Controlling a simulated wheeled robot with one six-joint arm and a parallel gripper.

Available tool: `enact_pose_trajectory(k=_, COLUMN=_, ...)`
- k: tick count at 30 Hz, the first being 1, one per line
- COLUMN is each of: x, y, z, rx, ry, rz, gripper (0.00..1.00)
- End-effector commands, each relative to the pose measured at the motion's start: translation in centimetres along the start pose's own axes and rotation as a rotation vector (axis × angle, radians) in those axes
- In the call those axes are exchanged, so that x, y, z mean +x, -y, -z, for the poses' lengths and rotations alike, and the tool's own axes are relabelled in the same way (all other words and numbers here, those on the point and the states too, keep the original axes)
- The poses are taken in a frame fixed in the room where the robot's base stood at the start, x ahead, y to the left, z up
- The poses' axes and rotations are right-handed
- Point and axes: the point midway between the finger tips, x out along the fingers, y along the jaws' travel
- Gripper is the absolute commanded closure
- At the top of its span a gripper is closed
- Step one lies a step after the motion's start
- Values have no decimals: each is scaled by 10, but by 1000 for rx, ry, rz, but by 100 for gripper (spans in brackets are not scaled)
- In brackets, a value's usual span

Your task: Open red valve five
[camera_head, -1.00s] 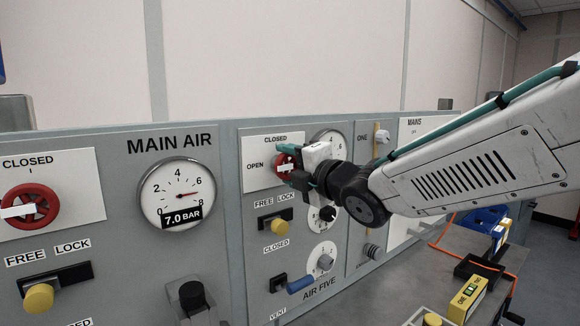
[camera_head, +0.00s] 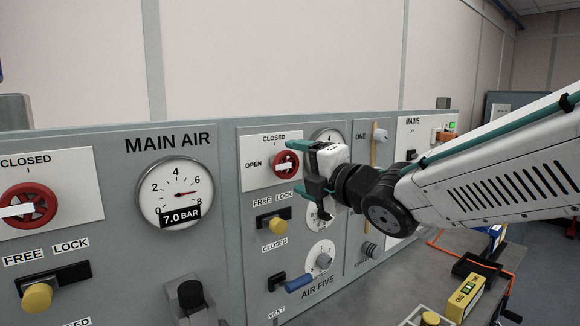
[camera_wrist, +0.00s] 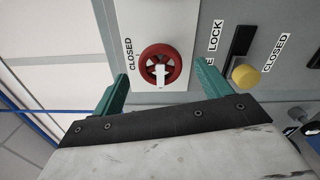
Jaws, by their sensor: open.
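The red valve of the AIR FIVE panel (camera_head: 284,166) is a round red handwheel with a white pointer bar. It sits on a white plate marked CLOSED above and OPEN at the left. Its bar lies level, toward OPEN. In the wrist view the valve (camera_wrist: 160,68) shows whole, its bar pointing down the picture, away from neither finger's side and square to CLOSED. My gripper (camera_head: 295,168) is open and empty, in front of the valve and slightly right. In the wrist view its teal fingers (camera_wrist: 167,80) stand either side of the wheel, apart from it.
Below the valve are a yellow FREE/LOCK knob (camera_head: 278,225) and a blue lever (camera_head: 300,283). A pressure gauge (camera_head: 328,142) is partly behind my gripper. At left, the MAIN AIR panel has another red valve (camera_head: 42,198) and a gauge (camera_head: 176,192) reading 7.0 bar.

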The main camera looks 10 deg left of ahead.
Motion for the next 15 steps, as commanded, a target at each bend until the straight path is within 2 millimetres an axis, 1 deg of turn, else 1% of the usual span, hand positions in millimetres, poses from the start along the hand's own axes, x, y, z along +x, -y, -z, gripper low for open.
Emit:
enact_pose_trajectory(k=1, x=-10, y=-1, z=0, rx=0, ry=2, rz=-1, gripper=23)
enact_pose_trajectory(k=6, x=-30, y=0, z=0, rx=0, ry=0, rz=1, gripper=23)
enact_pose_trajectory(k=9, x=-35, y=0, z=0, rx=-1, ry=0, rz=1, gripper=23)
enact_pose_trajectory(k=15, x=-35, y=1, z=1, rx=0, ry=-1, rz=2, gripper=23)
